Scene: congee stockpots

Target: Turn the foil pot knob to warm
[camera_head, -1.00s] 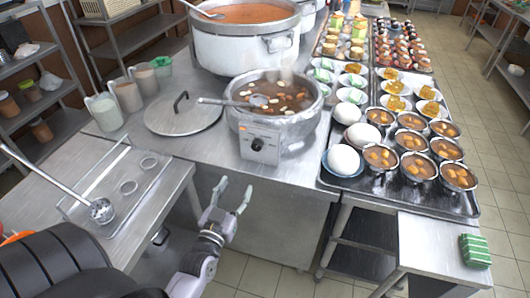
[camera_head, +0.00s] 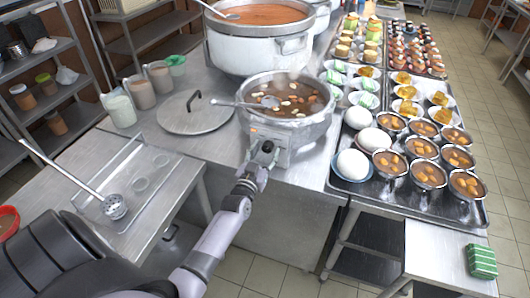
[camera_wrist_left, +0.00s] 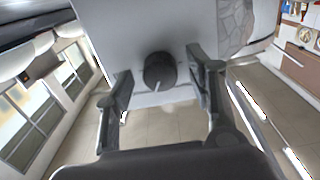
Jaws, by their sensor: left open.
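The foil pot (camera_head: 312,128) holds brown soup with white and brown pieces and stands at the front edge of the steel counter. Its pale control box (camera_head: 283,156) faces me and carries a dark round knob (camera_head: 267,146). In the left wrist view the knob (camera_wrist_left: 159,72) has a pale pointer line toward the lower edge of the box. My left gripper (camera_head: 259,166) is at the box, its fingers open on either side of the knob, with gaps showing. Crinkled foil (camera_wrist_left: 236,24) shows at upper right there. My right gripper is not in view.
A ladle (camera_head: 240,104) rests in the foil pot. A lid (camera_head: 195,112) lies left of it, and a larger white pot (camera_head: 250,48) stands behind. Filled bowls (camera_head: 429,174) and white round items (camera_head: 353,164) crowd the tray at right.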

